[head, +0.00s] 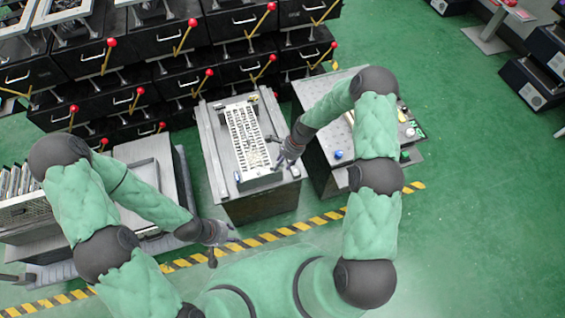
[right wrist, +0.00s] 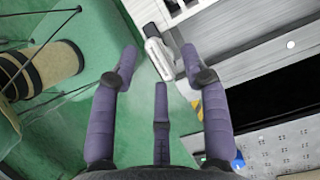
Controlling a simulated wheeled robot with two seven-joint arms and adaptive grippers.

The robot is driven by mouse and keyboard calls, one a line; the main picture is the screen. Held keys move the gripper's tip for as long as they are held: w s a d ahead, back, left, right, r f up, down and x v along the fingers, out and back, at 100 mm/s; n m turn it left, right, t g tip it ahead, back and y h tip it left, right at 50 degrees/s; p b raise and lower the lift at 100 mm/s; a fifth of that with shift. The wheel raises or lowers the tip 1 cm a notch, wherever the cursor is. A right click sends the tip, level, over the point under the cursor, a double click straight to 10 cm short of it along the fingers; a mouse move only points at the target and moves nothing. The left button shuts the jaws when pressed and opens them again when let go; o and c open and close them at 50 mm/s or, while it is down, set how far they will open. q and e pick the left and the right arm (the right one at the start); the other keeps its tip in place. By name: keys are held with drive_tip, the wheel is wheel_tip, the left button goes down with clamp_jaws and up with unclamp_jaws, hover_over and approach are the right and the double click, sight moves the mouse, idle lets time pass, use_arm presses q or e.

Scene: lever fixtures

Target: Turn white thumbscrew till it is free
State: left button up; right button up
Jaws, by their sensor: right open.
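A white part (right wrist: 158,52), which looks like the white thumbscrew, sits at the edge of the fixture in the right wrist view. My right gripper (right wrist: 160,58) is open, with its purple fingers spread on either side of that part; I cannot tell whether they touch it. In the head view my right gripper (head: 281,160) is at the right front edge of the light fixture plate (head: 243,128), and the thumbscrew is too small to make out there. My left gripper (head: 228,248) is empty, its fingers spread, in front of the tables and away from the fixture.
The fixture stands on a grey cabinet (head: 216,165). Another table (head: 322,155) with small parts is close on the right. Black drawers with red-tipped levers (head: 192,23) stand behind.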

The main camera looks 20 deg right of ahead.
clamp_jaws()
drive_tip(key=shift+w+n, duration=0.1)
drive_tip(key=shift+n, duration=0.3)
drive_tip(key=n+g, duration=0.1)
drive_tip(key=n, duration=0.2)
drive_tip(key=shift+w, duration=0.2)
drive_tip(key=n, duration=0.1)
drive_tip(key=n+g+h, duration=0.1)
drive_tip(key=n, duration=0.1)
drive_tip(key=n+g+b, duration=0.1)
drive_tip(key=n, duration=0.1)
drive_tip(key=shift+w+h, duration=0.3)
drive_tip(key=shift+w, duration=0.05)
drive_tip(key=n, duration=0.1)
drive_tip(key=n+h, duration=0.1)
drive_tip(key=n, duration=0.1)
drive_tip(key=n+g+b, duration=0.1)
drive_tip(key=shift+w+a+n, duration=0.2)
drive_tip(key=shift+a+n, duration=0.05)
drive_tip(key=shift+n, duration=0.15)
drive_tip(key=shift+w+a+n+h+b, duration=0.15)
drive_tip(key=shift+n+h, duration=0.35)
drive_tip(key=shift+n, duration=0.5)
drive_tip(key=shift+s+a+n+h+b, duration=0.1)
drive_tip(key=shift+n+h+b, duration=0.3)
drive_tip(key=shift+n, duration=0.6)
